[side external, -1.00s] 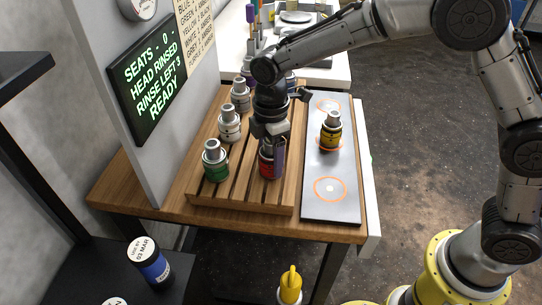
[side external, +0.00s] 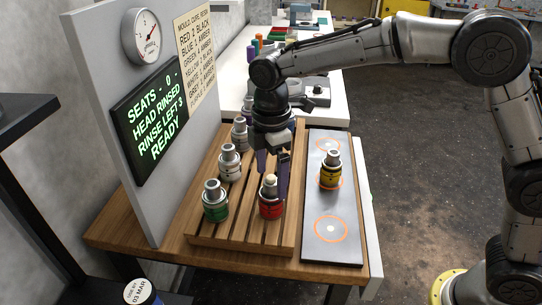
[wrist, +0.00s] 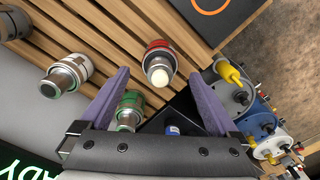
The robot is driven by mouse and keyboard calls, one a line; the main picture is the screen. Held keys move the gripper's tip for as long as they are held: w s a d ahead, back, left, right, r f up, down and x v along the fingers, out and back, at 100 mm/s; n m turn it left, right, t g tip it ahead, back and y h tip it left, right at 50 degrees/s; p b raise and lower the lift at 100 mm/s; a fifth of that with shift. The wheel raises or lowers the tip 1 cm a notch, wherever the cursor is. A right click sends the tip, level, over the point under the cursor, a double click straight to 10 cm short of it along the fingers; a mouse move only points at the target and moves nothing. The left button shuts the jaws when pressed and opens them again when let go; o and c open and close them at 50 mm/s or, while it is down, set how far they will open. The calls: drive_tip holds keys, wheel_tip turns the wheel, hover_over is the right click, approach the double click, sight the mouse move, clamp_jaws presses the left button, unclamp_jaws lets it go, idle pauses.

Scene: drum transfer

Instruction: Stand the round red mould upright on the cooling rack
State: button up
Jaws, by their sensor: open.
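The round red mould (side external: 271,208), with a pale rounded top, stands upright on the slatted wooden cooling rack (side external: 240,243) near its front right. It also shows in the wrist view (wrist: 158,48), ahead of and between the finger tips. My gripper (side external: 273,180) is just above it, with its purple fingers apart and pointing down. In the wrist view the gripper (wrist: 157,76) is open and nothing is between its pads. The mould's lower part is clear of the fingers.
A green-banded mould (side external: 215,205) and pale moulds (side external: 229,165) stand on the rack's left side. A yellow mould (side external: 330,172) stands on the grey plate (side external: 318,205) with orange rings at right. A grey panel with a display (side external: 150,125) rises at left.

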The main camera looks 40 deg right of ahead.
wheel_tip(320, 180, up, 5)
drive_tip(key=shift+r, duration=0.1)
drive_tip(key=shift+s+d+r, duration=0.1)
drive_tip(key=shift+d+r, duration=0.1)
drive_tip(key=s+d+r+m+t, duration=0.2)
drive_tip(key=s+d+r+m, duration=0.1)
drive_tip(key=s+d+m, duration=0.5)
drive_tip(key=s+d+r+m+t, duration=0.2)
drive_tip(key=s+d+m, duration=0.1)
drive_tip(key=s+d, duration=0.5)
drive_tip(key=s+d+f+m+t, duration=0.1)
drive_tip(key=s+f+m, duration=0.3)
drive_tip(key=s, duration=0.5)
drive_tip(key=shift+s+d+f+m+t, duration=0.25)
drive_tip(key=shift+d+m+t, duration=0.1)
drive_tip(key=shift+m, duration=0.25)
drive_tip(key=shift+o, duration=0.3)
